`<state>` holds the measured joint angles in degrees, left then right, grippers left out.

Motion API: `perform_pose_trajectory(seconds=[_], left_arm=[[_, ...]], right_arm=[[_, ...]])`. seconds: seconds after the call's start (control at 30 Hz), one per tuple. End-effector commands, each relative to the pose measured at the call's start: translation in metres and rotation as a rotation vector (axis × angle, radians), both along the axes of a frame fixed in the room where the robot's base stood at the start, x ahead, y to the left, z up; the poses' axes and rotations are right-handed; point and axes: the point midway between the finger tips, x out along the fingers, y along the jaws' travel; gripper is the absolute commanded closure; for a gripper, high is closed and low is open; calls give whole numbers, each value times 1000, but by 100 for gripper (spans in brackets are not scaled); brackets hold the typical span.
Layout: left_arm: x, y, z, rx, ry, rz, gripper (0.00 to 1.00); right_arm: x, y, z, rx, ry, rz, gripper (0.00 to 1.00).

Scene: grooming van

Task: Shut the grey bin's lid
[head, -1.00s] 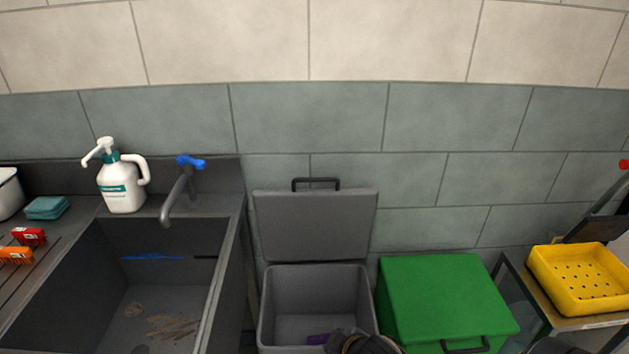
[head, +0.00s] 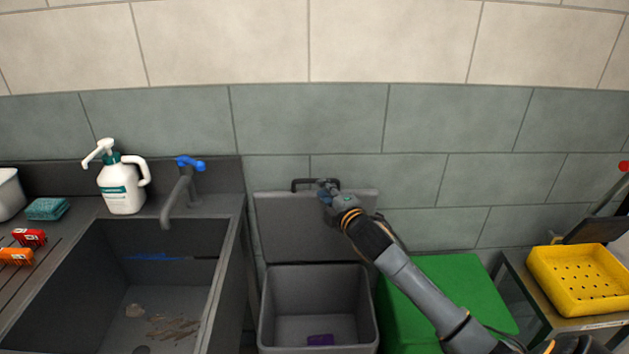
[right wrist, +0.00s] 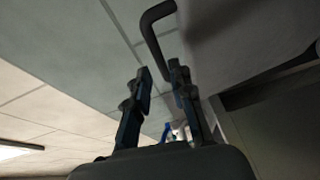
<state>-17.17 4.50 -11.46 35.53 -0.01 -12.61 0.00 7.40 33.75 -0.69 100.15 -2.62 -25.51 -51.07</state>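The grey bin (head: 268,318) stands open beside the sink. Its grey lid (head: 290,230) is raised upright against the wall, with a dark bar handle (head: 300,184) on its top edge. My right gripper (head: 326,186) is at the right part of this handle in the head view. In the right wrist view, the two fingers of my right gripper (right wrist: 160,78) are apart, and the handle (right wrist: 150,28) lies just beyond their tips; I see nothing between them. My left gripper is not in view.
A purple item (head: 320,340) lies inside the grey bin. A green bin (head: 450,285) with its lid shut stands to the right, under my right arm. A sink (head: 235,225) is on the left. A yellow tray (head: 580,280) sits on a table at the right.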

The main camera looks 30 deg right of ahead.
Motion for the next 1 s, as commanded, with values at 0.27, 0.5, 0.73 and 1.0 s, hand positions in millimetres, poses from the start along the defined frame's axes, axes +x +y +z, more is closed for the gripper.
perform_pose_trajectory(seconds=[0.27, 0.5, 0.73, 1.0], left_arm=[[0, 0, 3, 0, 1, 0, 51], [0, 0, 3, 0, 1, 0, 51], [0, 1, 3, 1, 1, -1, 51], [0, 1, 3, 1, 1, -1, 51]], right_arm=[[48, -7, -4, 3, 0, 0, 78], [62, -9, -7, 2, 2, 0, 78], [62, -9, -6, 2, 1, 1, 78], [62, -9, -7, 2, 2, 1, 100]])
